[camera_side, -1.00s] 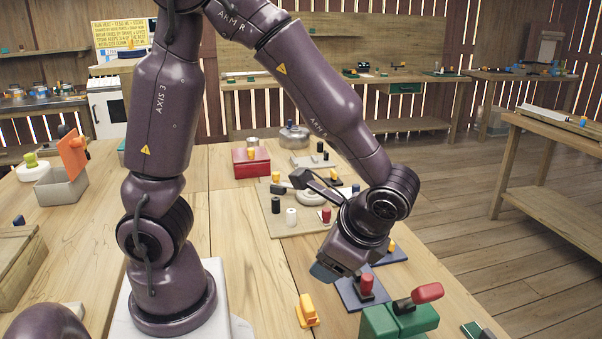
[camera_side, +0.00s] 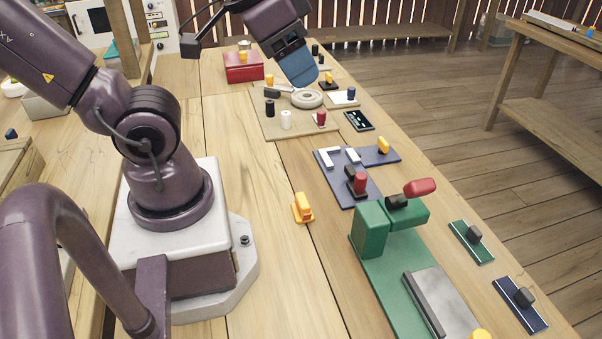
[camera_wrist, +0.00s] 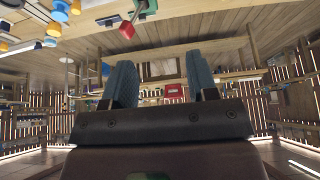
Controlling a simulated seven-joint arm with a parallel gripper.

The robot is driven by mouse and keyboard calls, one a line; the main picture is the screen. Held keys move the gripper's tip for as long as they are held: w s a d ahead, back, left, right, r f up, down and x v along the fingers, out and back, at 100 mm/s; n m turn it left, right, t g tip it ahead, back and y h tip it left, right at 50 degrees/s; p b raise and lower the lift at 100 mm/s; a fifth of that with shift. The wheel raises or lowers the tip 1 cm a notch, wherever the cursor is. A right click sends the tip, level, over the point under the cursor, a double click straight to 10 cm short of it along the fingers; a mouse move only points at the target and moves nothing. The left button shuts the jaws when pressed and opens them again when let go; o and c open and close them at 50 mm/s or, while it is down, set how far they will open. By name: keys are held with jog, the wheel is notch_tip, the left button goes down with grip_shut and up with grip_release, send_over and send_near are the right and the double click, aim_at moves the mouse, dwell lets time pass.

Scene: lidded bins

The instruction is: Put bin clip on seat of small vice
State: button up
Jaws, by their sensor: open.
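A small yellow clip-like piece (camera_side: 303,208), which I take for the bin clip, stands on bare table right of my base. A green fixture (camera_side: 372,232) with a red-tipped handle (camera_side: 420,187) stands to its right; it may be the small vice, but I cannot tell for sure. A grey plate (camera_side: 445,300) lies on its front part. My gripper (camera_side: 303,70) is raised at the back, apart from both. In the wrist view its two blue fingers stand wide apart, with nothing between them (camera_wrist: 162,85).
A blue plate (camera_side: 345,188) with a red-knobbed clamp lies behind the green fixture. A wooden board (camera_side: 270,128) with several knobbed pieces lies below my gripper. A red box (camera_side: 243,72) is behind. Small green (camera_side: 470,248) and blue (camera_side: 518,310) plates lie at the right edge.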

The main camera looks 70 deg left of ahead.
jog(key=w+d+f+n+t+h, duration=0.1)
jog(key=w+d+f+n+t, duration=0.1)
jog(key=w+d+f+n, duration=0.3)
jog(key=w+f+n+t+h, duration=0.1)
jog(key=w+f+n, duration=0.15)
jog(key=w, duration=0.55)
jog(key=n+g+y, duration=0.7)
jog(key=n+g, duration=0.2)
jog(key=n, duration=0.2)
send_near(303, 200)
jog(key=shift+m+h, duration=0.25)
jog(key=shift+h, duration=0.05)
jog(key=shift+a+x, duration=0.15)
jog(key=shift+x, duration=2.5)
jog(key=shift+a+x, duration=0.15)
jog(key=shift+x, duration=2.55)
jog(key=shift+r, duration=0.15)
grip_shut()
